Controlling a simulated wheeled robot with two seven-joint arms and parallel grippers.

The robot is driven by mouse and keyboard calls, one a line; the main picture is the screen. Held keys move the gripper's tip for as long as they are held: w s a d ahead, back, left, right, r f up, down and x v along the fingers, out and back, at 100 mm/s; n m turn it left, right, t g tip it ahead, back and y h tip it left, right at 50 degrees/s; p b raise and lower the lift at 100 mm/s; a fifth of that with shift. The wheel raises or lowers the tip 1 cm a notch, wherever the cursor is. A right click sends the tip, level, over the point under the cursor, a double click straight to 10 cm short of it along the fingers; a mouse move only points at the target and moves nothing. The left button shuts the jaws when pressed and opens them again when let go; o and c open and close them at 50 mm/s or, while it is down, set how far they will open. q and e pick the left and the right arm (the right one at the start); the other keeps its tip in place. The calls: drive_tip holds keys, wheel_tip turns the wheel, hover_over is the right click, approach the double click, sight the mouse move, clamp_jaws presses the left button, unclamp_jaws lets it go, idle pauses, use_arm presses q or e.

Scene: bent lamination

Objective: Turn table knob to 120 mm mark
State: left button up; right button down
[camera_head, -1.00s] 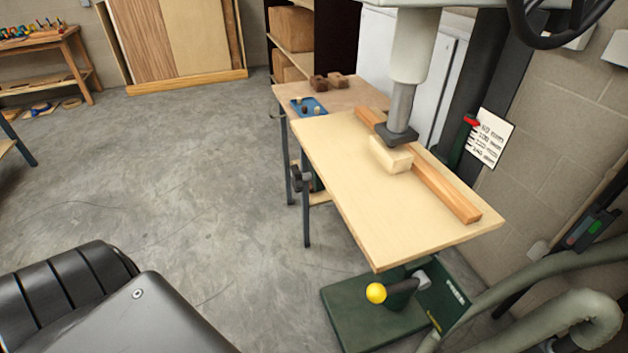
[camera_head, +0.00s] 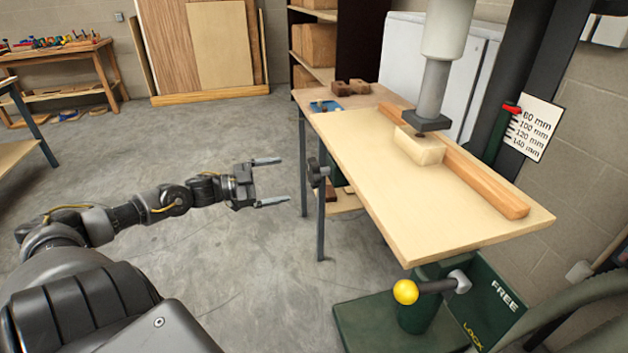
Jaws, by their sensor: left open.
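The drill-press table (camera_head: 440,215) is a pale board with a dark column behind it. A dark knob (camera_head: 318,172) sits at the table's left side, by a leg. A yellow ball lever (camera_head: 406,291) is below the table, beside a green plate (camera_head: 497,300) marked FREE and LOCK. My left gripper (camera_head: 284,180) is open and empty, a little left of the dark knob and apart from it. My right gripper is not in view.
A pale block (camera_head: 420,147) lies on the table under the press spindle (camera_head: 432,95), against a wooden fence (camera_head: 480,185). A smaller table with a blue tray (camera_head: 325,105) stands behind.

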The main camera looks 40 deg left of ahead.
sight(310, 174)
use_arm(q)
drive_tip(key=x, duration=0.9)
drive_tip(key=shift+b, duration=0.3)
drive_tip(key=shift+x, duration=0.9)
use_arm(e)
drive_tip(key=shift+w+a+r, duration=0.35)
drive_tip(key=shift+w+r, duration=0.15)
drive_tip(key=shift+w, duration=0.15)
use_arm(q)
drive_tip(key=shift+c, duration=0.4)
drive_tip(key=c, duration=0.9)
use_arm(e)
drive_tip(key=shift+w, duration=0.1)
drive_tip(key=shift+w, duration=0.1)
